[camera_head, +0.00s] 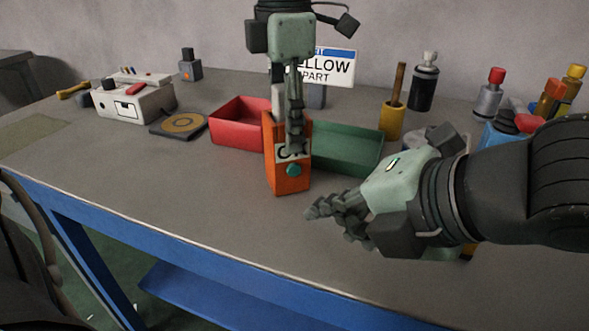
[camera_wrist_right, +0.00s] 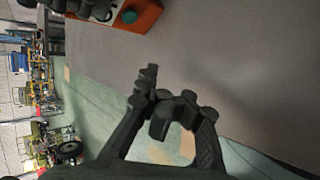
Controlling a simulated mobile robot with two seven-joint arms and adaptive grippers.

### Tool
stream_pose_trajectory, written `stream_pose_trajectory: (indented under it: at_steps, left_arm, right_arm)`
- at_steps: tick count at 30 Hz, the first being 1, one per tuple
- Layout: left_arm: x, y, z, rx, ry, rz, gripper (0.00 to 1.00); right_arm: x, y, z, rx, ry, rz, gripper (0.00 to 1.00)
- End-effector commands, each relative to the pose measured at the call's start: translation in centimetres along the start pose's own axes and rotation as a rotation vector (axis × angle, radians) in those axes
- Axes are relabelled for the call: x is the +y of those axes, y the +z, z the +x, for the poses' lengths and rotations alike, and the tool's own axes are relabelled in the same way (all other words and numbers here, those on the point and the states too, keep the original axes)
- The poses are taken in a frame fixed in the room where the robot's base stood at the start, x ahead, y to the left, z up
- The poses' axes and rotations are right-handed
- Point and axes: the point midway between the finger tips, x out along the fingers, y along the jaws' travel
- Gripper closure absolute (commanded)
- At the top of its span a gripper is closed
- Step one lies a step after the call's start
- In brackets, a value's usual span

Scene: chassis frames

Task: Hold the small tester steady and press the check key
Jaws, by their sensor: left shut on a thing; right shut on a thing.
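The small tester (camera_head: 287,185) is an orange upright block near the middle of the bench, with a partly hidden white label. Its check key, a round teal button (camera_head: 293,170), is low on the front face. My left gripper (camera_head: 294,146) comes down from above and is shut on the tester; its fingers cover part of the front. My right gripper (camera_head: 318,210) is shut, its fingertips apart from the tester, to its lower right. I see nothing between its fingers. In the right wrist view, the tester (camera_wrist_right: 147,16) and teal key (camera_wrist_right: 129,17) show at the top edge.
A red bin (camera_head: 238,137) and a green bin (camera_head: 346,160) stand behind the tester. A white box (camera_head: 128,104) and a dark pad with a tan ring (camera_head: 180,124) are at left. Bottles and cans stand at right. The bench front is clear.

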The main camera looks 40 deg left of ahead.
Motion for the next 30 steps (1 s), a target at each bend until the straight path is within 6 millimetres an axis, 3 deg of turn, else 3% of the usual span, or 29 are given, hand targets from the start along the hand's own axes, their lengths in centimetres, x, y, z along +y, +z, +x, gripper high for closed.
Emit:
stream_pose_trajectory:
  at_steps: [12, 26, 27, 30]
  left_arm:
    - [0.0, 0.0, -0.1, -0.001, 0.001, 0.0, 0.88]
    - [0.0, 0.0, 0.0, -0.001, 0.001, 0.0, 0.88]
    - [0.0, 0.0, 0.0, -0.001, 0.001, 0.0, 0.88]
    - [0.0, 0.0, 0.0, -0.001, 0.001, 0.0, 0.88]
  right_arm:
    - [2.7, 2.7, 3.8, 0.001, 0.0, 0.0, 1.0]
    - [3.2, 3.1, 4.4, 0.0, 0.0, -0.001, 1.0]
    - [3.2, 3.1, 4.4, 0.0, 0.0, 0.0, 0.94]
    - [3.2, 3.1, 4.4, 0.0, 0.0, 0.0, 1.0]
